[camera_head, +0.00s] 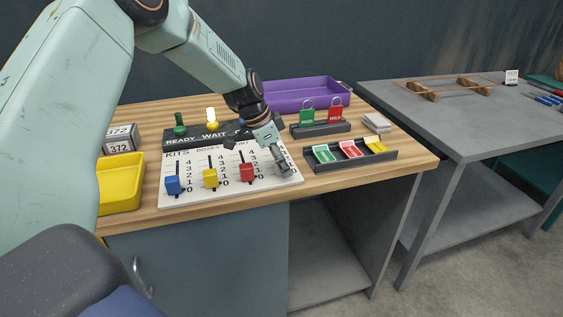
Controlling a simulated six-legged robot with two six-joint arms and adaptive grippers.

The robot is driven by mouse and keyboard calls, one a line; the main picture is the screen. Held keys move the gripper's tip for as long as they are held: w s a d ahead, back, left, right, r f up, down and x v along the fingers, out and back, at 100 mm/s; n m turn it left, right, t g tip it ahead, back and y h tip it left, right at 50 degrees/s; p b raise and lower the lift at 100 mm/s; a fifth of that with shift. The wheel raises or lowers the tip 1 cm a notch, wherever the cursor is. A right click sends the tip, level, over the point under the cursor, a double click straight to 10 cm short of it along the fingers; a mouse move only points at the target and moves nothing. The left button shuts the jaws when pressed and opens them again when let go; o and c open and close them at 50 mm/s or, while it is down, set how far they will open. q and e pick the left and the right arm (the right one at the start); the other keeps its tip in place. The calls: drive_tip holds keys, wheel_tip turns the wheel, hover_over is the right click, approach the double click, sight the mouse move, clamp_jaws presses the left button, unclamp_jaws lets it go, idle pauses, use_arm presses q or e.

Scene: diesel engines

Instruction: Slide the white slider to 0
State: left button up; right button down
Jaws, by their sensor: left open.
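A white slider board (215,198) lies on the wooden bench, with number scales beside its slots. A blue slider (173,185), a yellow slider (210,178) and a red slider (247,172) stand low in their slots, near the 0 marks. My left gripper (272,155) is open and points down over the board's right end, right of the red slider. I cannot clearly make out the white slider; the gripper covers that part of the board. My right gripper is not in view.
A yellow bin (121,184) stands left of the board. Behind it is a READY/WAIT panel (190,138). A grey table (440,125) stands farther right.

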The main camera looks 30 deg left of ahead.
use_arm(q)
drive_tip(key=v, duration=1.2)
drive_tip(key=shift+a+f, duration=0.1)
